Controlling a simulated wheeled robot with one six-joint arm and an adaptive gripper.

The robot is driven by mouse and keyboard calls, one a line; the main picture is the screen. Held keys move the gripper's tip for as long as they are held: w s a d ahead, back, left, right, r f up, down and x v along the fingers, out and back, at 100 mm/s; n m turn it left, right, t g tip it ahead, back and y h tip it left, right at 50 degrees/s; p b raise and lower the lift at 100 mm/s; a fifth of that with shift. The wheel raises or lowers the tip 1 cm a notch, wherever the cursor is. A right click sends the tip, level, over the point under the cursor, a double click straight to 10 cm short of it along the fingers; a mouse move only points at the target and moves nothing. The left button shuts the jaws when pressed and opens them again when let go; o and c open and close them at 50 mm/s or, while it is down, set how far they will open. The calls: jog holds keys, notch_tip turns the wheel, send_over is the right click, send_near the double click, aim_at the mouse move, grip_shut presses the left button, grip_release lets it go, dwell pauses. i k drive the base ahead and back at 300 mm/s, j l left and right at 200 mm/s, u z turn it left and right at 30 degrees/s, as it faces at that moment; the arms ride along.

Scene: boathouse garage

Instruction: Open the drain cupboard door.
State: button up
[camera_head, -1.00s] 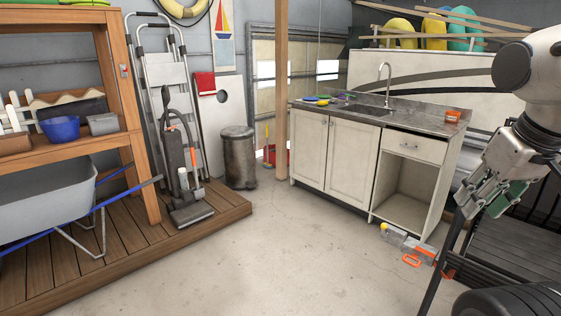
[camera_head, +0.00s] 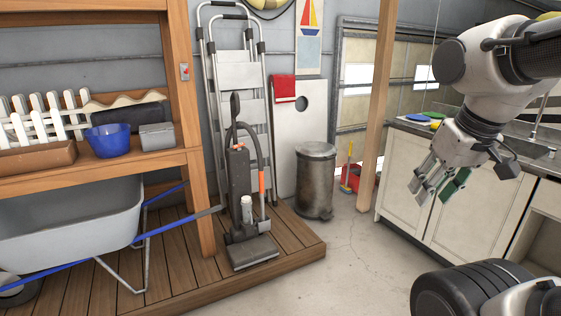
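The sink cupboard stands at the right of the head view, with two pale panelled doors under a grey countertop. The left door (camera_head: 401,197) and the right door (camera_head: 478,215) both look shut. I cannot tell which one is the drain cupboard door. My gripper (camera_head: 434,197) hangs in front of the doors in the picture, its fingers pointing down and apart with nothing between them. How far it is from the doors is unclear. It and my arm hide the upper middle of the doors, and no knob shows clearly.
A metal bin (camera_head: 315,180) and a wooden post (camera_head: 377,100) stand left of the cupboard. A vacuum cleaner (camera_head: 242,195) is on the wooden deck (camera_head: 285,240), beside a wheelbarrow (camera_head: 70,215). Concrete floor (camera_head: 345,260) is clear between deck and cupboard.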

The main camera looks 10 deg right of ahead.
aim_at(480, 222)
jog(key=i+z, duration=0.25)
jog(key=i, duration=0.35)
jog(key=i+z, duration=0.25)
jog(key=i, duration=0.35)
jog(key=i+l+z, duration=0.5)
jog(key=i, duration=0.3)
jog(key=i+l, duration=0.1)
jog(key=l, duration=0.2)
jog(key=i+l+z, duration=0.15)
jog(key=l, duration=0.15)
jog(key=i+l, duration=0.1)
jog(key=l, duration=0.2)
jog(key=z, duration=0.05)
